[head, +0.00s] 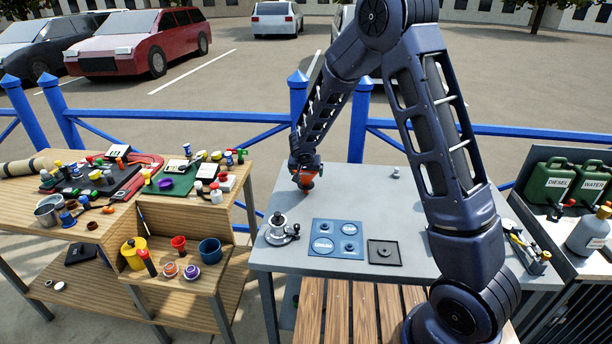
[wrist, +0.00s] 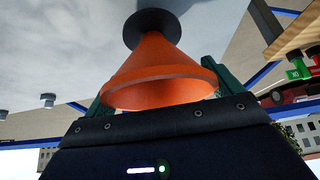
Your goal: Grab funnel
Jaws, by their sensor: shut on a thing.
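An orange funnel (wrist: 158,68) fills the middle of the wrist view, its wide rim toward the wrist and its narrow end away. A dark round shape (wrist: 150,24) shows at the narrow end; I cannot tell if it is part of the funnel. My gripper (wrist: 160,90) is shut on the funnel, with a green finger on each side of its wide rim. In the head view my gripper (head: 305,166) is small, above the far left part of the grey table, and the orange funnel (head: 306,183) shows just under it.
The grey table (head: 375,190) holds a metal pot-like fitting (head: 280,232), a blue panel (head: 337,239) and a black square plate (head: 384,253). A cluttered wooden bench (head: 130,215) stands at left. Green cans (head: 552,185) stand at right. A blue railing (head: 190,115) runs behind.

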